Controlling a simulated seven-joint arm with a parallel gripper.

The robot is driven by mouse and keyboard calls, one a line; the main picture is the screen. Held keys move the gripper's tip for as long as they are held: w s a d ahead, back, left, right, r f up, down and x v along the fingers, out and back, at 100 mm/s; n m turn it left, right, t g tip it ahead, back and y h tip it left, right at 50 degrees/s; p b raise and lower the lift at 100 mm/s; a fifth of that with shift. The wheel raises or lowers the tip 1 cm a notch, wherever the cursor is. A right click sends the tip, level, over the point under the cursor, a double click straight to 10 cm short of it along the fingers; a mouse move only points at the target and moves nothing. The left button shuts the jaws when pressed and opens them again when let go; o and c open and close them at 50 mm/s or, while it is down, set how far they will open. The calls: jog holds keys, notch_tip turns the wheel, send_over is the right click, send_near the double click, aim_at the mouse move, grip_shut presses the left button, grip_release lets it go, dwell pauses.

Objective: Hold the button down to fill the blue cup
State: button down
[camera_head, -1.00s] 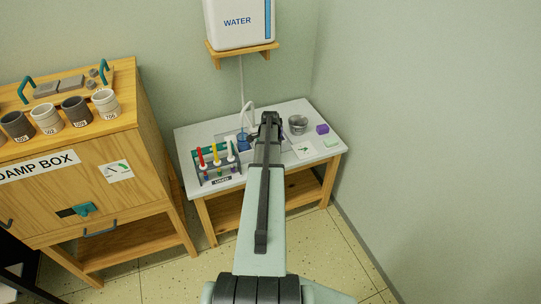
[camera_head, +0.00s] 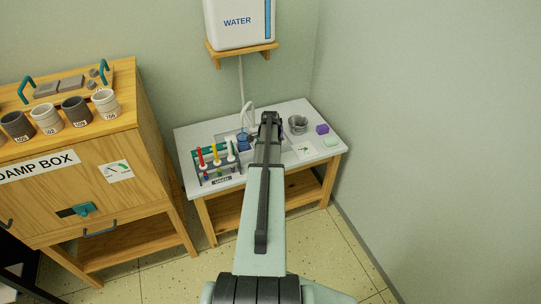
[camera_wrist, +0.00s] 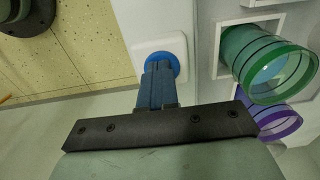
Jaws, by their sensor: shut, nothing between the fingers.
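The blue cup (camera_head: 243,142) stands on the white table, just left of my gripper in the head view. My gripper (camera_head: 269,118) is over the table, pointing down, with its fingers shut and empty. In the wrist view, my gripper's fingertips (camera_wrist: 161,68) are over a round blue button (camera_wrist: 176,60) on a white square plate (camera_wrist: 173,42). They cover most of the button and appear to touch it; how far it is pressed cannot be told. I cannot make out the blue cup or its water level in the wrist view.
In the wrist view, a green-rimmed clear cup (camera_wrist: 268,65) and a purple-rimmed cup (camera_wrist: 279,122) are close to the right of my fingers. In the head view, a rack of coloured tools (camera_head: 216,160), a grey pot (camera_head: 298,124) and a purple block (camera_head: 322,129) stand on the table (camera_head: 292,108).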

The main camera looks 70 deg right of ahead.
jog(key=shift+f, duration=0.4)
dwell(0.4)
notch_tip(320, 180, up, 15)
dwell(0.7)
jog(key=shift+f, duration=0.1)
dwell(0.5)
